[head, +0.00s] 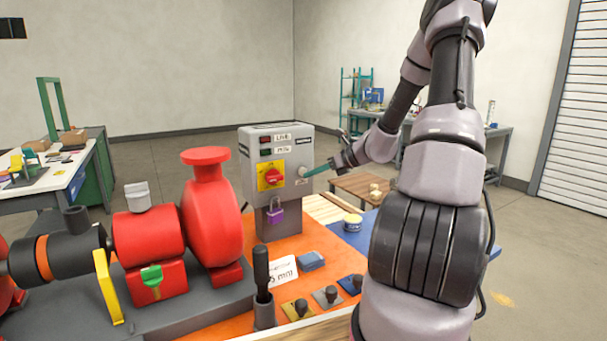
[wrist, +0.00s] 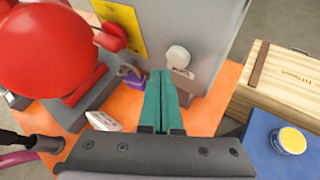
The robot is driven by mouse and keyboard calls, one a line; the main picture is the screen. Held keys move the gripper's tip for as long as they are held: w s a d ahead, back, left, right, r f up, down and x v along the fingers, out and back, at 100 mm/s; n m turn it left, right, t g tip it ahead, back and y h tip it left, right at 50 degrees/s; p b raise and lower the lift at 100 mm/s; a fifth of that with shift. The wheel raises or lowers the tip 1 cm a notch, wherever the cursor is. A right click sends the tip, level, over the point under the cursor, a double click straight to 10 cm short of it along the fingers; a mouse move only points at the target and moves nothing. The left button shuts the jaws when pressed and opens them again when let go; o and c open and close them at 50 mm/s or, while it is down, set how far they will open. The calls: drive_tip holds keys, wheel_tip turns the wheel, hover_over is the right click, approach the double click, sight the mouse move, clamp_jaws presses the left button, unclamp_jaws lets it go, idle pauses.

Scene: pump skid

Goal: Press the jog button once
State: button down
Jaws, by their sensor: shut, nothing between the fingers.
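The grey control box (head: 278,160) stands on the orange skid deck, with a red rotary switch (head: 271,177) on a yellow plate and two labelled lamps. A round whitish button (wrist: 178,57), which I take for the jog button, sits on its face. A label below the button is too small to read. My gripper (wrist: 162,73) has teal fingers, shut together and empty. Its tips lie just below and left of the button in the wrist view. In the head view my gripper (head: 309,173) points left at the box's right part; I cannot tell whether it touches.
A purple padlock (head: 275,211) hangs below the box. The red pump (head: 211,215) stands left of it. A wooden crate (wrist: 288,86) and a blue surface with a yellow-topped tin (wrist: 289,140) lie to the right. An upright black handle (head: 262,275) stands in front.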

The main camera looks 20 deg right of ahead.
drive_tip(key=shift+s+d, duration=0.25)
drive_tip(key=shift+s, duration=0.95)
drive_tip(key=shift+s+d, duration=0.2)
drive_tip(key=shift+s, duration=0.95)
drive_tip(key=s+a+r+n+g+h, duration=0.25)
drive_tip(key=s+a+r+n, duration=0.35)
drive_tip(key=s+r+n, duration=0.3)
drive_tip(key=s+a+r+n+g+h, duration=0.1)
drive_tip(key=s+a+r+n+h, duration=0.2)
drive_tip(key=s+a+r+n, duration=0.45)
drive_tip(key=s+d+r+n+t+h, duration=0.2)
drive_tip(key=s+r+n, duration=0.3)
drive_tip(key=s+n, duration=0.3)
drive_tip(key=shift+s+d+r, duration=0.35)
drive_tip(key=shift+s+d, duration=0.2)
